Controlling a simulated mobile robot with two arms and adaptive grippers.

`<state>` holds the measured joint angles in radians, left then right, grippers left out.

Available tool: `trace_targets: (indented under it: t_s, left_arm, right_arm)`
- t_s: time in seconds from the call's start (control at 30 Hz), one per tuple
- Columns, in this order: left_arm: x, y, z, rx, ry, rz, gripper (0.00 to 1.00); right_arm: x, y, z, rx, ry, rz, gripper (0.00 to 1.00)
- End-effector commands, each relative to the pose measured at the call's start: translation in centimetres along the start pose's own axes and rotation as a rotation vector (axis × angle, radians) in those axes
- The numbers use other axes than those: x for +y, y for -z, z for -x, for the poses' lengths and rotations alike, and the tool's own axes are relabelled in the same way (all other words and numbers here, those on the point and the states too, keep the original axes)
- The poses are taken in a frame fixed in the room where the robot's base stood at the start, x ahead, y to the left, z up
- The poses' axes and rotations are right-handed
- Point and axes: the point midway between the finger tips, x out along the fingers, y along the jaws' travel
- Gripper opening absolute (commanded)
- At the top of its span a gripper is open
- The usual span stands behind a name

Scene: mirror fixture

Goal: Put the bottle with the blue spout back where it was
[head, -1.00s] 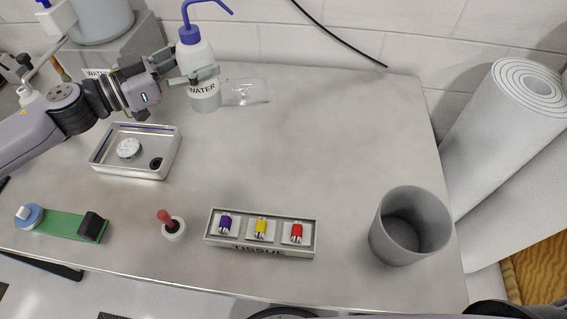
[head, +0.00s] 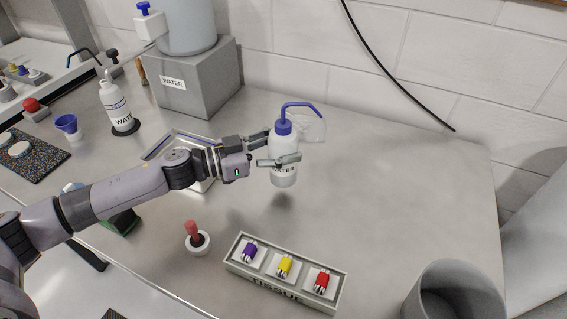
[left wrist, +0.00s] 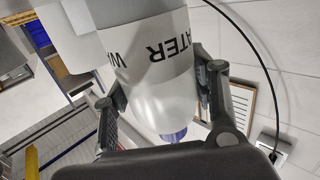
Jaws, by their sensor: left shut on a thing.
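The bottle with the blue spout (head: 284,150) is white, with a WATER label. It is upright in my left gripper (head: 276,150), with a shadow below its base, and looks raised above the bench. My left gripper is shut on its body, one finger on each side. In the left wrist view the bottle (left wrist: 160,90) fills the middle between the fingers (left wrist: 162,90), with its label upside down. My right gripper is not in view.
A clear glass vessel (head: 311,127) is just behind the held bottle. A shallow metal tray (head: 205,184) lies partly behind my left arm. The bench right of the bottle is clear.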

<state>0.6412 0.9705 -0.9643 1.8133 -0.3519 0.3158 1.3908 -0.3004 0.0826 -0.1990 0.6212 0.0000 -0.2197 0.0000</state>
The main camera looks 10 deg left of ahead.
Motion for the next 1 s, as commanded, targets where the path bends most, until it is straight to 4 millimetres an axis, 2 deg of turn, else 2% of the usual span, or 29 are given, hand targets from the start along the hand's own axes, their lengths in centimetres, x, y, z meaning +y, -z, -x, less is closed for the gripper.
trace_targets:
  t_s: [0.17,0.4,0.77,0.8,1.0]
  left_arm:
    - [0.0,-1.0,-0.1,0.003,-0.001,0.000,0.41]
    - [0.0,-4.1,-0.2,0.002,0.000,0.000,0.41]
    - [0.0,-4.5,-0.2,0.002,-0.001,-0.001,0.41]
    - [0.0,-4.5,-0.2,0.001,-0.001,-0.001,0.55]
    - [0.0,-4.5,-0.2,0.000,-0.001,-0.001,0.68]
  right_arm:
    - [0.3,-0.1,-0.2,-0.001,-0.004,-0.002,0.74]
    - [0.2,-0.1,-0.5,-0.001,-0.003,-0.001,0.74]
    - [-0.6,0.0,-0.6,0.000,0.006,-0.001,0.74]
    - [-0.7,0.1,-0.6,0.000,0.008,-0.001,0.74]
    - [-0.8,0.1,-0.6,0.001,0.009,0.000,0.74]
